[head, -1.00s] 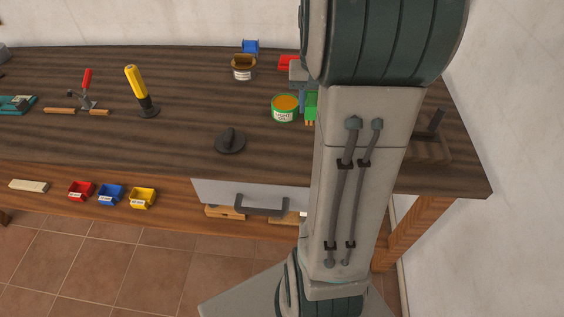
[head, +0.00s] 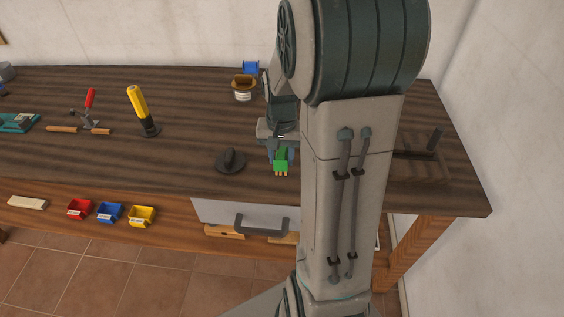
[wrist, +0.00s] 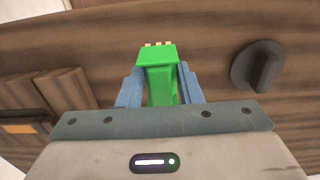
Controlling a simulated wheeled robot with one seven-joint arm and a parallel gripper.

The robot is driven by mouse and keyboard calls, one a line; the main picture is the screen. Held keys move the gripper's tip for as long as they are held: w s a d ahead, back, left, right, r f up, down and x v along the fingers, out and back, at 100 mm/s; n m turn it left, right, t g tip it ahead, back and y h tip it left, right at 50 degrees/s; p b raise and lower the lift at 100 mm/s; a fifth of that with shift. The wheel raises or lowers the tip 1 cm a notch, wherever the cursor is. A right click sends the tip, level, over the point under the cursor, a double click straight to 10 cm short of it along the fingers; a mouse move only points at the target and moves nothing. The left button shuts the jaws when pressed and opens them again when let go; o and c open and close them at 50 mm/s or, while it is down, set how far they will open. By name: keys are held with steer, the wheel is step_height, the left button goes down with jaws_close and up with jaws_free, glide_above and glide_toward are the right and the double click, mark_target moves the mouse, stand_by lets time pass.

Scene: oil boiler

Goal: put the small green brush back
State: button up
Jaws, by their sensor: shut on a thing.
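The small green brush (head: 281,160) is between the fingers of my gripper (head: 281,149), which is shut on it. In the wrist view the brush (wrist: 158,72) sits between two blue fingers of my gripper (wrist: 158,88), with its pale bristle tips at the far end. In the head view the bristles point toward the bench's front edge. The brush is over the dark workbench (head: 190,130); I cannot tell its exact height. My arm hides part of the bench behind and to the right of it.
A black round-based knob (head: 231,160) stands left of the brush. A yellow-handled tool (head: 143,110) is farther left. A slatted wooden holder (head: 425,165) stands right of my arm.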

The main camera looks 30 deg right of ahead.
mark_target(281, 164)
steer(key=shift+f, duration=1.7)
steer(key=shift+f, duration=0.3)
steer(key=o, duration=0.9)
steer(key=shift+r, duration=0.1)
steer(key=shift+o, duration=0.2)
steer(key=shift+r, duration=0.15)
